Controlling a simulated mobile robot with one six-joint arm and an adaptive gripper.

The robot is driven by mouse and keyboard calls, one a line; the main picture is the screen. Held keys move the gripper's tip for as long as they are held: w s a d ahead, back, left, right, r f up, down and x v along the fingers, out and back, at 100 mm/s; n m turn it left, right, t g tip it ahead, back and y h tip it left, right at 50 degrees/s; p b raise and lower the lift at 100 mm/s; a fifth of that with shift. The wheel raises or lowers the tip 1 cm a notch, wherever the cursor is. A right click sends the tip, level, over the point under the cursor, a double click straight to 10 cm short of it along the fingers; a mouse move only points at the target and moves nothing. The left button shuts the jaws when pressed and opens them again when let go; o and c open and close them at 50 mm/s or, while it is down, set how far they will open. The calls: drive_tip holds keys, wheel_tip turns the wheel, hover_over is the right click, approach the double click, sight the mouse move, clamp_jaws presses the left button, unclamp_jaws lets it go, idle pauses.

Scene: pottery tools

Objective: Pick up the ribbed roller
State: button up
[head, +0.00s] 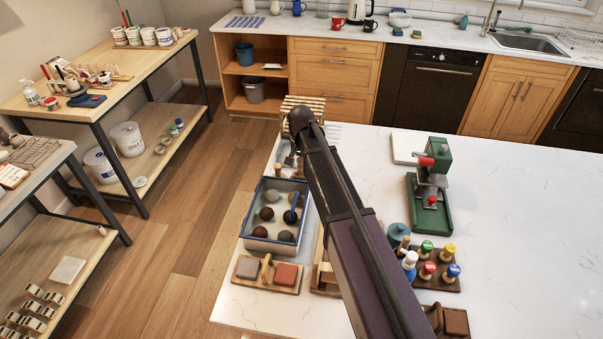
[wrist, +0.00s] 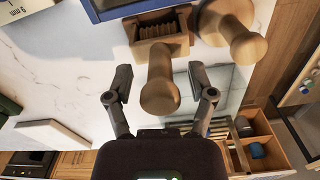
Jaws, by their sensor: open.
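In the wrist view, the ribbed roller (wrist: 160,88) appears as a wooden handle with a rounded end pointing toward me. Its far end meets a wooden block with a dark ribbed face (wrist: 158,30); I cannot tell exactly how they join. My gripper (wrist: 160,76) is open, with one finger on each side of the handle. A gap shows between each finger and the wood.
A second wooden tool with a knobbed handle (wrist: 232,35) stands close on the right in the wrist view. A green press (head: 432,185) stands to the right. The counter's right side (head: 530,230) is clear.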

idle(0.3)
clamp_jaws()
drive_tip(key=shift+r, duration=0.2)
wheel_tip(320, 180, up, 10)
drive_tip(key=p, duration=1)
drive_tip(key=shift+f, duration=0.2)
idle(0.7)
